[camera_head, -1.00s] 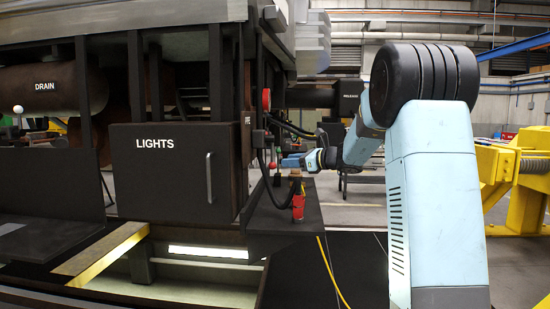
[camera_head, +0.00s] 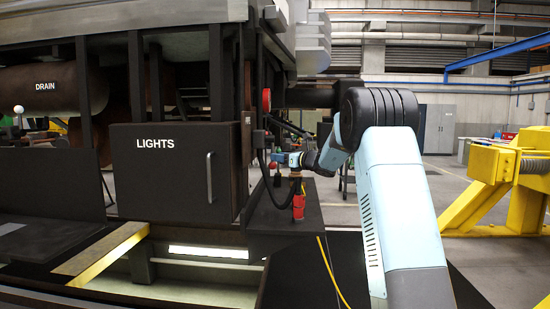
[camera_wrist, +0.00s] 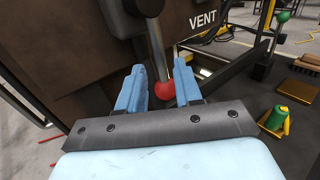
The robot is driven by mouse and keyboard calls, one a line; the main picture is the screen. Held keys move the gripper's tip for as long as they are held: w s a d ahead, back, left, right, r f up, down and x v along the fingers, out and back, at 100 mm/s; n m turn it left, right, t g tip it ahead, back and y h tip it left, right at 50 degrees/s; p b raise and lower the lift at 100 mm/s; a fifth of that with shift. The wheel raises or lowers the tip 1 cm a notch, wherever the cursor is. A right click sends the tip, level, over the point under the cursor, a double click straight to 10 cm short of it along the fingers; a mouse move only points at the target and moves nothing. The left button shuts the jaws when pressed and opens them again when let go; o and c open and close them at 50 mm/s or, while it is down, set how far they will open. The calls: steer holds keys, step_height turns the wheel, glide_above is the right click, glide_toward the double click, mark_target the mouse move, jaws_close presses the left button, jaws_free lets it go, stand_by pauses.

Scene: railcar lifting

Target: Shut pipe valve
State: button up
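In the wrist view, a metal lever (camera_wrist: 157,45) with a red ball knob (camera_wrist: 165,90) hangs from a dark housing (camera_wrist: 148,6) beside the word VENT. My gripper (camera_wrist: 160,72) is open, with its two blue fingers on either side of the knob. I see gaps beside the knob and no clear contact. In the head view, my gripper (camera_head: 294,160) is small, beside the dark railcar equipment; its fingers and the lever cannot be made out there. A brown pipe marked DRAIN (camera_head: 45,86) lies at the far left, with a white ball knob (camera_head: 18,109) near it.
A red canister (camera_head: 299,205) stands on a dark ledge (camera_head: 285,215) below my gripper. A black LIGHTS box (camera_head: 170,180) is to the left. Black cables hang near the arm. A yellow frame (camera_head: 510,190) stands at the right. Green-topped items (camera_wrist: 283,17) show at the right of the wrist view.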

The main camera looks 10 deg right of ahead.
mark_target(272, 162)
steer(key=shift+x, duration=2)
jaws_close()
